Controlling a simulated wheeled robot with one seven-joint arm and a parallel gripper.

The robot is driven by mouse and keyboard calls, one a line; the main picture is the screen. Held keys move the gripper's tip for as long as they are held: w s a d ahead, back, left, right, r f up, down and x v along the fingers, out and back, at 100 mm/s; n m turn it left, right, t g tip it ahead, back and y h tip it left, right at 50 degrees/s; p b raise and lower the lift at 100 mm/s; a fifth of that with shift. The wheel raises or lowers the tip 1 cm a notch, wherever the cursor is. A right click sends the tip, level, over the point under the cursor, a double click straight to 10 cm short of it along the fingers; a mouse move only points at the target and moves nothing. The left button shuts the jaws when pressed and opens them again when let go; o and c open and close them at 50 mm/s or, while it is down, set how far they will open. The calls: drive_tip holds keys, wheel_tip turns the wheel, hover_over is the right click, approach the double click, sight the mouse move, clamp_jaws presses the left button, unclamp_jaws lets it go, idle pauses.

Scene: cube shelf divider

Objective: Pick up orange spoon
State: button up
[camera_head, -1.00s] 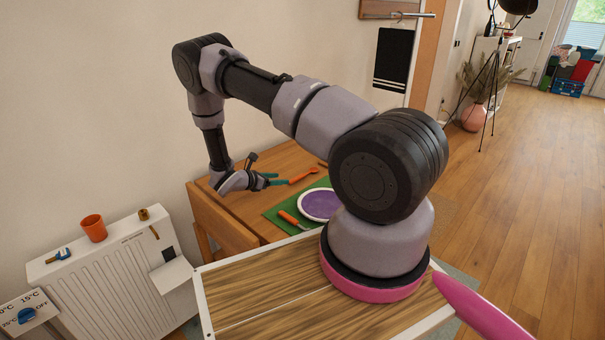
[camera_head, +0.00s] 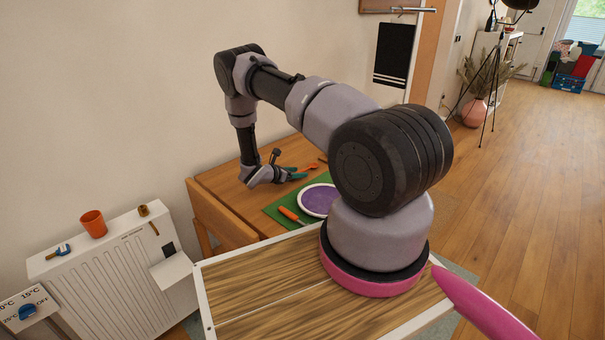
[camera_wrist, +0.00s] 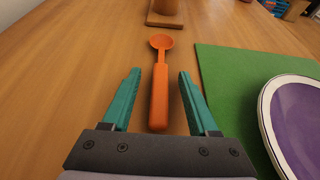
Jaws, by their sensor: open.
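The orange spoon (camera_wrist: 159,88) lies on the wooden table (camera_wrist: 60,70), its bowl pointing away and its handle towards me in the wrist view. My gripper (camera_wrist: 157,78) is open, with teal fingers on either side of the spoon's handle in that view. I cannot tell how high the fingers are above the table. In the head view my gripper (camera_head: 297,174) is low over the table, and the spoon (camera_head: 311,167) shows just past the fingertips, partly hidden.
A green mat (camera_wrist: 228,85) lies right of the spoon, with a purple plate (camera_wrist: 300,120) on it. An orange-handled utensil (camera_head: 291,215) lies on the mat. A wooden object (camera_wrist: 165,18) stands beyond the spoon. The table left of the spoon is clear.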

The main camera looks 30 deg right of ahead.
clamp_jaws()
drive_tip(key=shift+r, duration=0.1)
